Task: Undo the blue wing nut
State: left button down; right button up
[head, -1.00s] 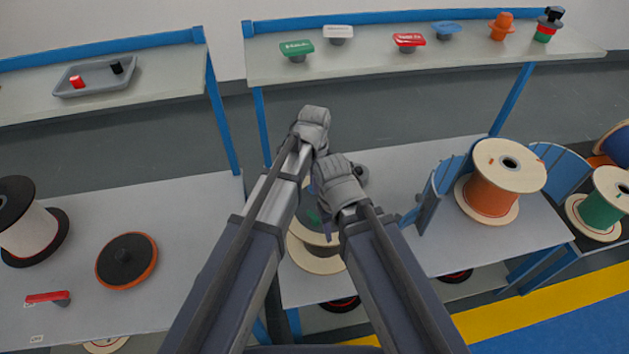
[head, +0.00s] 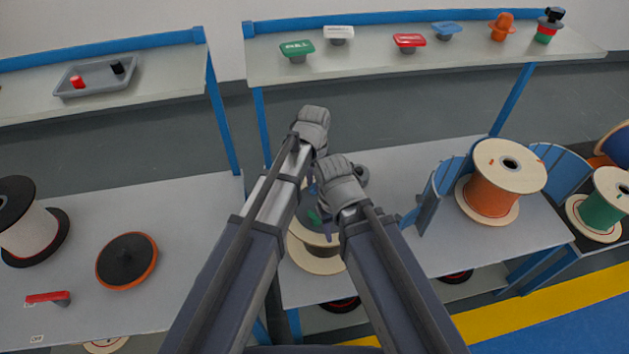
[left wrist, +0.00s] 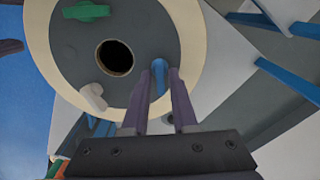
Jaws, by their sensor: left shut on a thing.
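The blue wing nut (left wrist: 158,75) is on the dark grey disc (left wrist: 135,25) of a spool with a pale flange (left wrist: 190,15), right of its round hole in the left wrist view. My left gripper (left wrist: 160,82) has its two purple fingers shut on the nut's sides. In the head view my left gripper (head: 312,187) is over the spool (head: 318,262), and the nut is hidden there. My right gripper (head: 327,234) is beside it, its fingers mostly hidden. One of its fingers seems to show at the left edge of the left wrist view.
A green wing nut (left wrist: 87,10) and a white one (left wrist: 92,95) are on the same disc. An orange cable spool (head: 492,190) stands to the right. A black and orange reel (head: 127,261) and a red-handled piece (head: 48,298) lie on the left table. Signs line the back shelf.

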pick_arm(q)
jog(key=n, duration=0.7)
jog(key=shift+a, duration=0.15)
jog(key=n, duration=0.7)
jog(key=shift+a+n, duration=0.1)
jog(key=shift+n, duration=0.2)
jog(key=n, duration=0.3)
jog(key=shift+a+n, duration=0.1)
jog(key=shift+n, duration=0.2)
jog(key=n, duration=0.3)
jog(key=shift+s+n, duration=0.15)
jog(key=shift+n, duration=0.25)
jog(key=n, duration=0.6)
jog(key=shift+s+n, duration=0.1)
jog(key=shift+n, duration=0.3)
